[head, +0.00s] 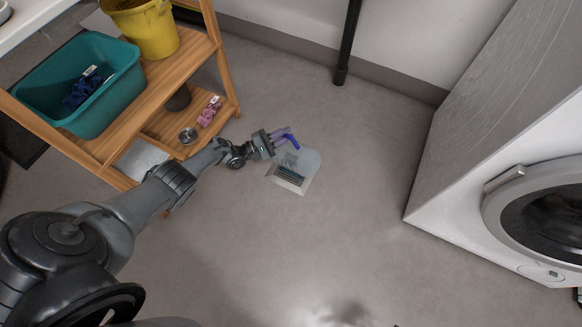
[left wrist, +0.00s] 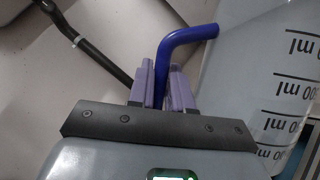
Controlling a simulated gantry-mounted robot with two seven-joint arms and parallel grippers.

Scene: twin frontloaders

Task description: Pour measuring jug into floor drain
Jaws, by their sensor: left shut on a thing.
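The measuring jug (head: 311,158) is a clear, greyish vessel with a blue handle (head: 292,140). In the left wrist view the jug (left wrist: 245,65) fills the right side, with dark ml marks that read upside down there. My left gripper (head: 280,135) has its purple fingers shut on the blue handle; it also shows in the left wrist view (left wrist: 162,88). The floor drain (head: 289,175) is a pale square plate with a dark slotted grate. In the head view the jug overlaps its upper right part. I cannot tell the jug's height, exact tilt or contents. My right gripper is out of view.
A wooden shelf (head: 163,91) stands at the upper left with a teal basin (head: 120,97), a yellow bucket (head: 152,30) and small items. A white front-loader (head: 470,190) stands at the right. A dark pipe (head: 348,45) runs down the back wall. The floor around the drain is clear.

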